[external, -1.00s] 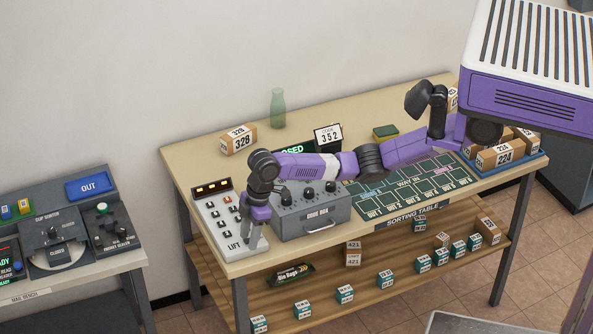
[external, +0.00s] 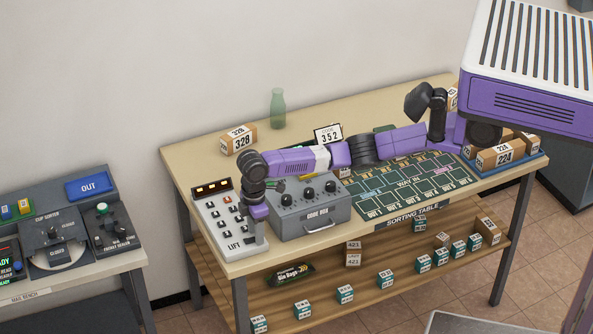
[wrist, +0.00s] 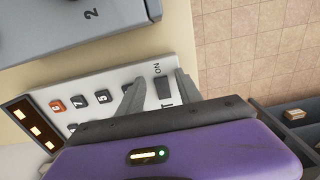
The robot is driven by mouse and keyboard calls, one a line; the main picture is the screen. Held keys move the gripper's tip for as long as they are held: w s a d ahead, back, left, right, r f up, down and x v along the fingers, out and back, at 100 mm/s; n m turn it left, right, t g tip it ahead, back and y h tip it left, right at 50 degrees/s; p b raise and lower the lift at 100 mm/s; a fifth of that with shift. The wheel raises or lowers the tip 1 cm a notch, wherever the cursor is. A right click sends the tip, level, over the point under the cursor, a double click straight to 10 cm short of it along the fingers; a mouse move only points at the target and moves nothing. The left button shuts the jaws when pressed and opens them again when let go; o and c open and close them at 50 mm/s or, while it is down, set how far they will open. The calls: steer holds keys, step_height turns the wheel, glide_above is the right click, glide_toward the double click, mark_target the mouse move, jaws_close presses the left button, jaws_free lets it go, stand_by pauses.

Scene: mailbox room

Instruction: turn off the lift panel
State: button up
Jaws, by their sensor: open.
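The lift panel (external: 214,236) is a light grey box marked LIFT on the left end of the sorting table. It has a dark display (external: 211,188) with lit orange bars and rows of small buttons. In the wrist view, the panel (wrist: 88,82) shows a dark grey switch (wrist: 164,88) beside the word ON. My gripper (wrist: 160,92) is open and empty, with one finger on either side of this switch. In the external view, my gripper (external: 256,238) points down over the panel's right front part. I cannot tell whether the fingertips touch the panel.
The grey code box (external: 312,215) with dark knobs stands close to the right of the panel. A numbered carton (external: 239,140) and a green bottle (external: 277,108) stand behind. The table's front edge lies just before the panel. A separate bench (external: 75,270) is at left.

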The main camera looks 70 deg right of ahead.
steer(key=shift+f, duration=0.15)
jaws_close()
